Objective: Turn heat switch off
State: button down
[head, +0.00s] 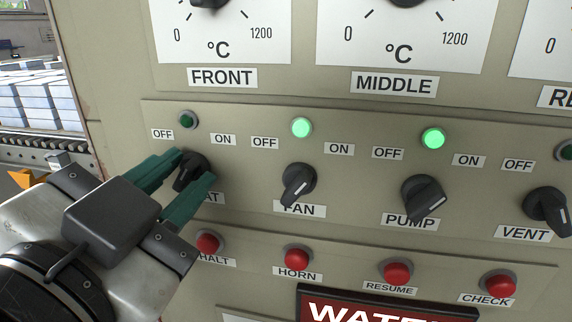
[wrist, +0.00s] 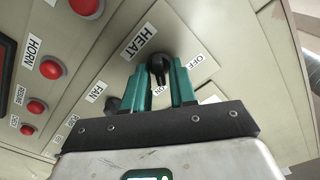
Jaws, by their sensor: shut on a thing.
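The black rotary heat switch (head: 188,172) is on the beige panel at the left end of the switch row. Its label is partly covered by my gripper in the head view, but HEAT reads clearly in the wrist view beside the knob (wrist: 158,66). The small lamp (head: 188,119) above it is dark green and unlit. My gripper (head: 193,168) has its two green fingers on either side of the knob, shut on it; the wrist view shows the same (wrist: 158,76). The fingers partly hide the knob, so its exact pointing direction is hard to tell.
To the right are the fan switch (head: 299,184), pump switch (head: 424,197) and vent switch (head: 547,209). The fan lamp (head: 301,128) and pump lamp (head: 433,138) glow green. Red buttons run below, with the halt button (head: 208,242) close under my gripper.

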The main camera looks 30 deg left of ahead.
dwell(0.3)
jog(key=n+p, duration=0.3)
jog(key=n, duration=0.1)
jog(key=shift+r, duration=0.2)
jog(key=n+p, duration=0.2)
jog(key=n, duration=0.1)
jog(key=shift+n+p, duration=0.3)
jog(key=shift+p, duration=0.1)
jog(key=n+p, duration=0.2)
jog(key=n, duration=0.1)
jog(key=shift+a+p, duration=0.1)
jog(key=shift+p, duration=0.2)
jog(key=shift+a+n+p, duration=0.1)
jog(key=shift+n+p, duration=0.95)
jog(key=shift+n, duration=0.55)
jog(key=shift+f, duration=0.1)
jog(key=c, duration=1.2)
grip_release()
